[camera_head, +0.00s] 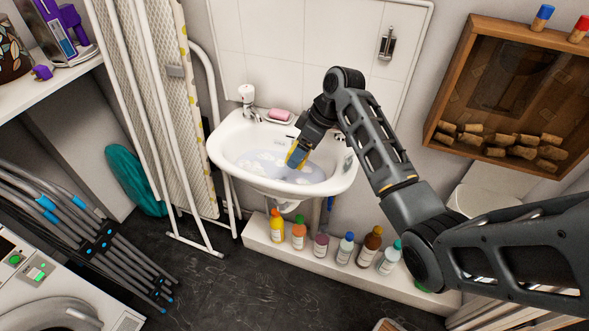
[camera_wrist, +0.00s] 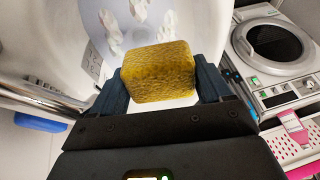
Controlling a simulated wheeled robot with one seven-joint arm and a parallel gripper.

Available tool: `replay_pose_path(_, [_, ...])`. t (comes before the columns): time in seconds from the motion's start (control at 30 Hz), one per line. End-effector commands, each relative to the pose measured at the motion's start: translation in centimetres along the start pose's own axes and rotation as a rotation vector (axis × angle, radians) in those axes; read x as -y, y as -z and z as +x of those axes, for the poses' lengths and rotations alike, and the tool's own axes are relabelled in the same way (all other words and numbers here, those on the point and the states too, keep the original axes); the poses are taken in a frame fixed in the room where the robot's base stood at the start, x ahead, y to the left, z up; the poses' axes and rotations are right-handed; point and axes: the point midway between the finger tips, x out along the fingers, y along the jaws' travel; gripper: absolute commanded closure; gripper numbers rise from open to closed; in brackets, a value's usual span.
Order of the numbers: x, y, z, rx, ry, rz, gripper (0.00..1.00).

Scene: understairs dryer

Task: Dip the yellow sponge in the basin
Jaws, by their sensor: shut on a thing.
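The yellow sponge (camera_wrist: 158,72) is clamped between the two fingers of my gripper (camera_wrist: 160,85) in the wrist view. In the head view the sponge (camera_head: 295,156) shows under my gripper (camera_head: 299,152), over the inside of the white basin (camera_head: 226,136). The basin holds pale bluish water (camera_head: 262,164) with white foam patches. The sponge's lower end is close to the water in the head view; I cannot tell whether it touches. In the wrist view the foamy water (camera_wrist: 112,48) lies beyond the sponge.
A faucet (camera_head: 248,100) and pink soap (camera_head: 279,114) sit at the basin's back rim. Several bottles (camera_head: 346,248) stand on a white ledge below. An ironing board (camera_head: 165,95) and rack poles stand to the left. A corked wooden wall box (camera_head: 447,100) hangs at right.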

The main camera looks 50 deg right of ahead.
Motion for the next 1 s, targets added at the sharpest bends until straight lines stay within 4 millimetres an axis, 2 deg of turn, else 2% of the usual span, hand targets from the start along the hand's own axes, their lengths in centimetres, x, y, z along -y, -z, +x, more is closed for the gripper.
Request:
replay_pose_path(0.03, [-1.2,0.5,-1.9,-0.016,-0.035,0.007,0.46])
replay_pose_path(0.4, [-0.8,1.4,-4.0,-0.015,-0.034,0.007,0.46])
replay_pose_path(1.0, [-0.2,1.5,-3.6,-0.010,-0.020,0.003,0.46])
